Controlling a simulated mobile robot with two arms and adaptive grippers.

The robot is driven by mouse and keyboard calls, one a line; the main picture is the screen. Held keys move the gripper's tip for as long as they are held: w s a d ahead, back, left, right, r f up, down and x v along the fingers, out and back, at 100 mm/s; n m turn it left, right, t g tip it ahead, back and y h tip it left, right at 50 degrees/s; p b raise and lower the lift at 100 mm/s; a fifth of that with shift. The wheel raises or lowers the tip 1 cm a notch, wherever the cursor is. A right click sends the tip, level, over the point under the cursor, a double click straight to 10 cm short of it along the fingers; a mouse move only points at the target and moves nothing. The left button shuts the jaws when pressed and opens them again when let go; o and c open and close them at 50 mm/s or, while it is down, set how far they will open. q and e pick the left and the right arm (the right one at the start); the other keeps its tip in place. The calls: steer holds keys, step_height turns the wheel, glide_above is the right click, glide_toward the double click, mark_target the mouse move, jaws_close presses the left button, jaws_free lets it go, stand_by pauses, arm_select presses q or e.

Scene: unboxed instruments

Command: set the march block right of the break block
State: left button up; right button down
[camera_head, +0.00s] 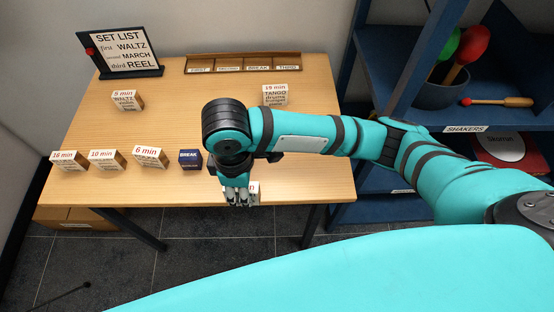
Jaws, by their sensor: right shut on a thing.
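The dark blue break block (190,159) stands on the table, at the right end of the front row. My right gripper (240,199) is to the right of it, over the table's front edge. It is shut on a pale block (254,189), mostly hidden by the fingers and wrist. Its label cannot be read, so I cannot tell from it whether it is the march block. I cannot tell whether that block touches the table. My left gripper is not in view.
Blocks marked 16 min (68,161), 10 min (107,160) and 6 min (150,157) stand left of the break block. The waltz block (127,100), tango block (275,95), set list sign (121,53) and slotted wooden rack (243,64) are farther back. Blue shelves stand right.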

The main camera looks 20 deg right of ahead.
steer(key=shift+s+a+n, duration=0.15)
steer(key=shift+a+n, duration=0.25)
steer(key=shift+a, duration=0.15)
steer(key=shift+w+d+f, duration=0.1)
steer(key=shift+w+d, duration=0.1)
steer(key=w+d, duration=0.3)
steer(key=d, duration=0.1)
steer(key=w+d+f, duration=0.1)
steer(key=w+d, duration=0.2)
steer(key=w+d+p, duration=0.1)
steer(key=w+d, duration=0.2)
steer(key=d, duration=0.1)
steer(key=shift+w+d+f, duration=0.3)
steer(key=shift+w+d, duration=0.05)
steer(key=shift+f, duration=1.75)
steer(key=shift+f, duration=0.1)
steer(key=c, duration=1)
jaws_free()
steer(key=shift+c, duration=0.2)
step_height(320, 180, up, 12)
